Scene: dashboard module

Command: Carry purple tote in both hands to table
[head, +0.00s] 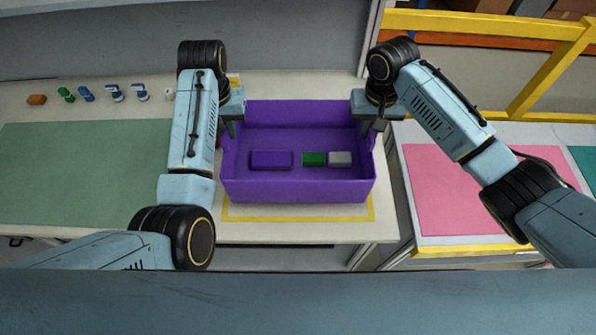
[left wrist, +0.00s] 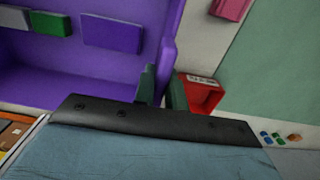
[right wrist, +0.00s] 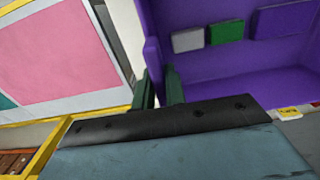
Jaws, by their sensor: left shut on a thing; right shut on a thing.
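The purple tote (head: 298,188) is over the yellow-outlined spot on the pale table (head: 300,229); I cannot tell whether it rests there or hangs slightly above. It looks level. Inside lie a purple block (head: 271,160), a green block (head: 314,159) and a grey block (head: 340,159). My left gripper (head: 232,128) is shut on the tote's left wall, with one finger each side of it, as the left wrist view (left wrist: 162,88) shows. My right gripper (head: 369,127) is shut on the right wall the same way, seen in the right wrist view (right wrist: 159,88).
A green mat (head: 80,175) lies left, with small blue and green parts (head: 86,94) behind it. A red bin (left wrist: 208,94) stands close outside the tote's left wall. A separate table with a pink mat (head: 450,190) stands right, across a gap. A yellow frame (head: 540,75) stands behind it.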

